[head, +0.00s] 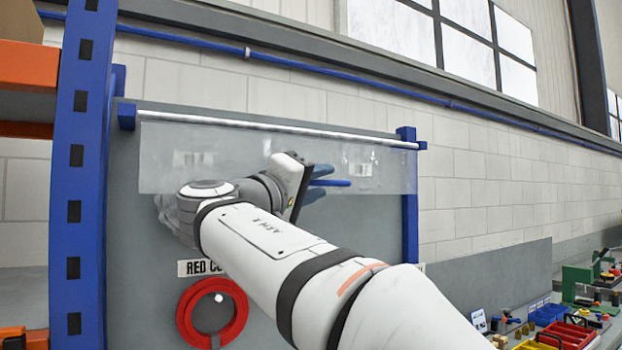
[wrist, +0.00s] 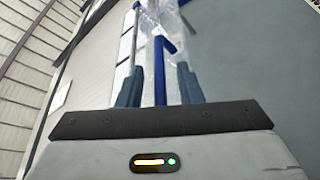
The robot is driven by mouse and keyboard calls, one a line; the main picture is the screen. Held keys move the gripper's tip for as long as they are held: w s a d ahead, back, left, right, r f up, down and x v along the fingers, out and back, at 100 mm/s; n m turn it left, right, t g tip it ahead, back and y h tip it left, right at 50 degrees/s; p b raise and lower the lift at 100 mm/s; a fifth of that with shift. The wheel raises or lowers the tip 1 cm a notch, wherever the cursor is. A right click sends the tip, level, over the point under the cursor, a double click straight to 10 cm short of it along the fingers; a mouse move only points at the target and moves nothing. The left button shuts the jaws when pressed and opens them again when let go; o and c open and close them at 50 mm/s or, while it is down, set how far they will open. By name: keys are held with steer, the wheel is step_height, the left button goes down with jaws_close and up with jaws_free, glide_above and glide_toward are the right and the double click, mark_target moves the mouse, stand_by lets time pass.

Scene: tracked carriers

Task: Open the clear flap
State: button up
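The clear flap (head: 390,168) is a see-through sheet below a white rod (head: 270,124) on a grey panel in the head view. It also shows at the top of the wrist view (wrist: 150,18). A blue bar (head: 338,183) sticks out in front of the flap and lies between the blue fingers of my gripper (head: 318,183). In the wrist view the bar (wrist: 160,85) runs between the fingers (wrist: 160,67), with a gap on each side. My gripper is open around it.
A red coil (head: 183,315) hangs on the grey panel (head: 130,300) beneath a partly hidden label (head: 197,267). A blue rack post (head: 75,200) stands close on the left. A bench with coloured bins (head: 567,335) and tools is at lower right.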

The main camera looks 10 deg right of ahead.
steer(key=shift+c, duration=0.4)
jaws_close()
